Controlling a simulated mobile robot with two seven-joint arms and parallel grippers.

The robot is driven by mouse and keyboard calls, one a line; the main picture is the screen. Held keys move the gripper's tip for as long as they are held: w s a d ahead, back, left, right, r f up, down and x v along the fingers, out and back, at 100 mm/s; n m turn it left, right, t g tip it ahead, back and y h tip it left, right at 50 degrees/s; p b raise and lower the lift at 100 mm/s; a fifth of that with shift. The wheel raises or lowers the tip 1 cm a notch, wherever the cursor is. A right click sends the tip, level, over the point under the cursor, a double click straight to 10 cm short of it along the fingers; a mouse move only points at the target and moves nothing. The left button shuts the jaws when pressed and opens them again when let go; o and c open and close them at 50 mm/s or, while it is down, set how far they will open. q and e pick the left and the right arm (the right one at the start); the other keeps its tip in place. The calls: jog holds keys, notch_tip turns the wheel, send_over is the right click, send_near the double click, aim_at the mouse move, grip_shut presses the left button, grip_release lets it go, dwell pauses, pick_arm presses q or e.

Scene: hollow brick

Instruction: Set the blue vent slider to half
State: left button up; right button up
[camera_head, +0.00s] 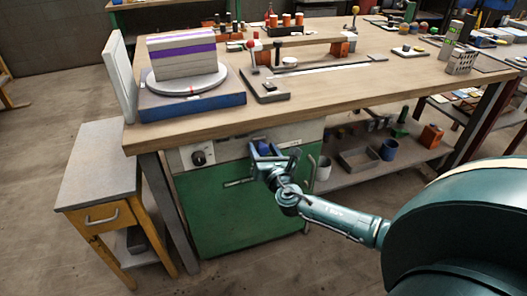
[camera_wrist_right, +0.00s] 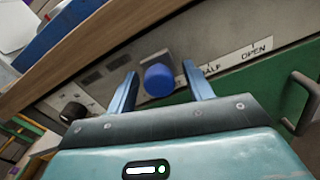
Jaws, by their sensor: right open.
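The blue vent slider knob (camera_wrist_right: 158,80) is a round blue knob on the grey panel under the bench top. In the right wrist view it sits between the two fingers of my right gripper (camera_wrist_right: 160,88), which is open, with a gap on each side. The knob stands left of the white label strip (camera_wrist_right: 240,55), where "ALF" and "OPEN" can be read; the strip's left part is hidden. In the head view my right gripper (camera_head: 273,152) is at the panel, around the small blue knob (camera_head: 264,148). My left gripper is out of view.
A black dial (camera_head: 198,158) is on the panel at left. Below is a green cabinet door (camera_head: 225,215) with a vertical handle (camera_head: 310,190) on its right. The wooden bench top (camera_head: 215,120) overhangs the panel. A small side table (camera_head: 98,165) stands at left.

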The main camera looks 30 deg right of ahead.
grip_shut()
dwell(0.5)
